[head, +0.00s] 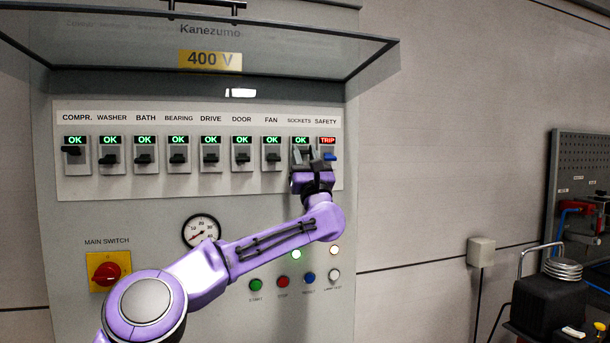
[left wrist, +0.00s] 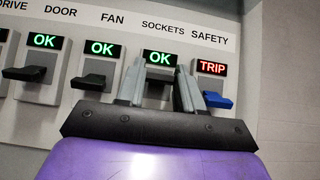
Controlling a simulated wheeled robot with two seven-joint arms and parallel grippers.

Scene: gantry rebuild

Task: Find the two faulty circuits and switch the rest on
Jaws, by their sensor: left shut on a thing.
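A row of breakers runs across the cabinet panel under labels from COMPR. to SAFETY. The compressor switch (head: 72,150) has a green OK display, and its black lever sits higher than the others. The washer (head: 109,159), bath (head: 145,158), bearing (head: 178,158), drive (head: 210,157), door (head: 242,157) and fan (head: 272,157) switches also read OK, levers lower. The safety switch (head: 330,157) has a blue lever and a red TRIP display. My left gripper (left wrist: 160,74) is at the sockets switch (left wrist: 155,90), shut on its black lever, which the fingers partly hide. The sockets display reads OK.
The raised clear cover (head: 200,50) juts out above the breakers. Below are a gauge (head: 201,230), a red main switch (head: 107,273) and push buttons (head: 283,281). A wall box (head: 481,251) and a bench with tools stand to the right.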

